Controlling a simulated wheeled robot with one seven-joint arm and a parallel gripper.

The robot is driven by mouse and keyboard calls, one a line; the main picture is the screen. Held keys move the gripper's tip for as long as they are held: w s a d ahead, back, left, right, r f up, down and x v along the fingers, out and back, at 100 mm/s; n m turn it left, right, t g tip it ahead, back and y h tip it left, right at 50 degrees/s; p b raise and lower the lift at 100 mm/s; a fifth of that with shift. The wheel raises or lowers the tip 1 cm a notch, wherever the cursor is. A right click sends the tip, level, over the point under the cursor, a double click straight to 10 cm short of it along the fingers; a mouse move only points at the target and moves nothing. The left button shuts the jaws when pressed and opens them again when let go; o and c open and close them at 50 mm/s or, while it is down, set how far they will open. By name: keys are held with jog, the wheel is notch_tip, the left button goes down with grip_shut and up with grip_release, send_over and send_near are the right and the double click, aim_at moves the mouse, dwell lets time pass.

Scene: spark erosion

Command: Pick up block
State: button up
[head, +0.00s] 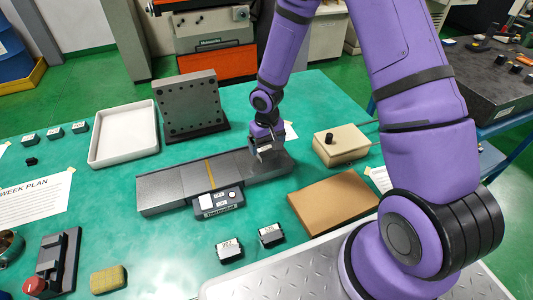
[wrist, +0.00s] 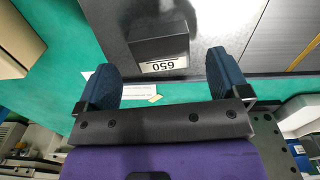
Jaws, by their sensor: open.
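A dark block (wrist: 158,35) with a white number label sits on a grey plate, seen in the wrist view. The label faces my gripper. My gripper (wrist: 162,62) is open, with one blue finger to each side of the block and visible gaps between. I cannot tell how far the fingertips are from it in depth. In the head view my gripper (head: 264,150) is low over the right part of the long grey plate (head: 165,190); the block there is mostly hidden by it. Similar labelled blocks (head: 229,250) (head: 271,235) stand in front.
A dark upright plate with holes (head: 186,103) stands behind the long plate, beside a white tray (head: 125,135). A small display unit (head: 217,202) is in front. A beige box (head: 341,145) and brown board (head: 333,200) lie to the right. Several small blocks (head: 54,133) are far left.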

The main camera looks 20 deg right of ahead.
aim_at(266, 151)
jog(key=shift+f, duration=1.6)
jog(key=c, duration=1.3)
jog(key=shift+r, duration=0.15)
jog(key=shift+c, duration=0.2)
jog(key=shift+w+r, duration=0.1)
jog(key=shift+r, duration=1.5)
jog(key=s+a+r, duration=0.1)
jog(key=s+a, duration=0.7)
jog(key=s, duration=0.5)
jog(key=shift+s+r, duration=0.25)
jog(key=shift+s, duration=0.1)
